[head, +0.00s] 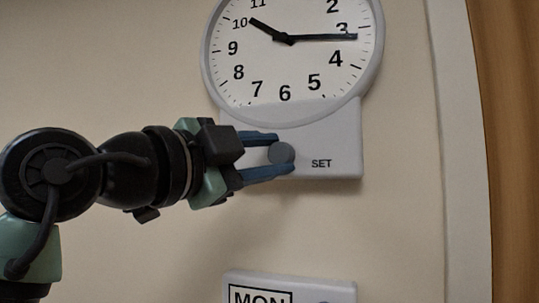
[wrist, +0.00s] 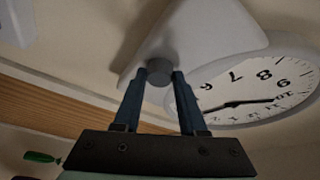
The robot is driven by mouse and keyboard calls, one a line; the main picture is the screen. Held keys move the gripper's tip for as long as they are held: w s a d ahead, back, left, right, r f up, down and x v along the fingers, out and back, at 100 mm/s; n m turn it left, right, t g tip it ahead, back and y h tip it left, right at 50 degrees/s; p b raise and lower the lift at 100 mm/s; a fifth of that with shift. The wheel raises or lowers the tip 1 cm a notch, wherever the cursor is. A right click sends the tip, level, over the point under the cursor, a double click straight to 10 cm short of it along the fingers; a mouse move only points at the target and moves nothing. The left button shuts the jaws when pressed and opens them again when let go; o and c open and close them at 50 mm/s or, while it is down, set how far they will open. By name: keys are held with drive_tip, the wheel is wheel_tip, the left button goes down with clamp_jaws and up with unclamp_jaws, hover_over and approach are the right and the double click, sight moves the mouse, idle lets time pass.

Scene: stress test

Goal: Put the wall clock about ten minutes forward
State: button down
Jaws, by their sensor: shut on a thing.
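The white wall clock (head: 373,45) hangs at the upper centre of the head view, its top cut off. Its short hand points near the 10 and its long hand just past the 3. Below the dial is a white panel marked SET (head: 335,140) with a round grey knob (head: 281,153). My gripper (head: 279,155) reaches in from the left, its two blue fingers shut on the knob from above and below. In the wrist view the knob (wrist: 160,72) sits between the fingertips (wrist: 161,76), and part of the clock (wrist: 290,45) shows upside down at right.
A white box with a MON label (head: 260,295) is on the wall below, partly cut off. A pale upright trim (head: 465,150) and brown wood (head: 510,150) are at the right. A green-handled object (wrist: 40,157) shows at the wrist view's lower left. The wall around the panel is clear.

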drive_tip(key=shift+m+g, duration=0.4)
drive_tip(key=shift+m, duration=0.3)
drive_tip(key=shift+c, duration=2.3)
unclamp_jaws()
drive_tip(key=b+v, duration=0.5)
drive_tip(key=v, duration=0.8)
drive_tip(key=shift+r+b, duration=0.2)
drive_tip(key=shift+b, duration=0.15)
drive_tip(key=shift+d, duration=0.1)
